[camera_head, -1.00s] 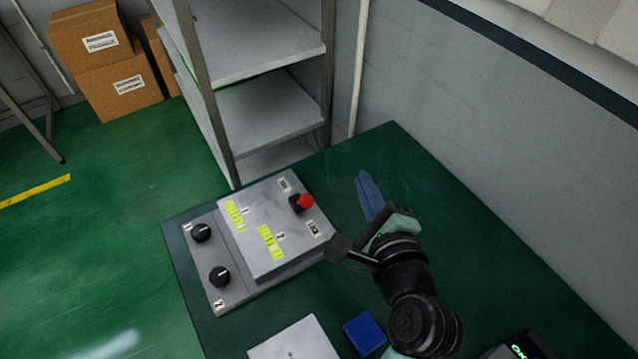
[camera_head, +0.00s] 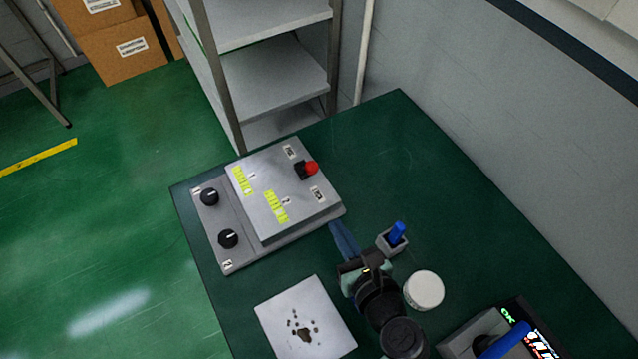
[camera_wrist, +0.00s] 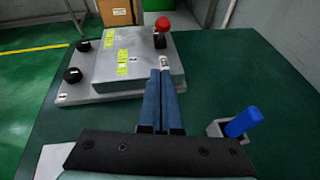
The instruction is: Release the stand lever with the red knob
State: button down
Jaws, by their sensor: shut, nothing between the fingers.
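The red knob (camera_head: 312,168) tops a short lever on the grey control box (camera_head: 262,218), near the box's far right corner in the head view. In the wrist view the red knob (camera_wrist: 163,24) stands on its dark lever base at the back of the box (camera_wrist: 110,90). My gripper (camera_head: 338,228) is shut and empty, low at the box's near right corner in the head view. In the wrist view its blue fingers (camera_wrist: 160,75) lie together and point toward the box, with the knob beyond their tips. Finger and knob are apart.
A small grey holder with a blue handle (camera_head: 397,234) stands right of my gripper. A white round lid (camera_head: 424,290), a speckled plate (camera_head: 305,325) and a device with a lit display (camera_head: 515,335) lie nearer. The green table (camera_head: 390,140) is clear behind the holder.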

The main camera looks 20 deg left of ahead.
aim_at(311, 167)
jog(key=x, duration=0.3)
jog(key=r+x, duration=0.1)
jog(key=x, duration=0.2)
jog(key=p+x, duration=0.1)
jog(key=x, duration=0.2)
jog(key=shift+w+a+r, duration=0.25)
jog(key=shift+w+r, duration=0.05)
jog(key=shift+w, duration=0.15)
jog(key=shift+w+a+r, duration=0.15)
jog(key=shift+w+a, duration=0.25)
jog(key=shift+w, duration=0.25)
jog(key=shift+r+p, duration=0.1)
jog(key=shift+p, duration=0.25)
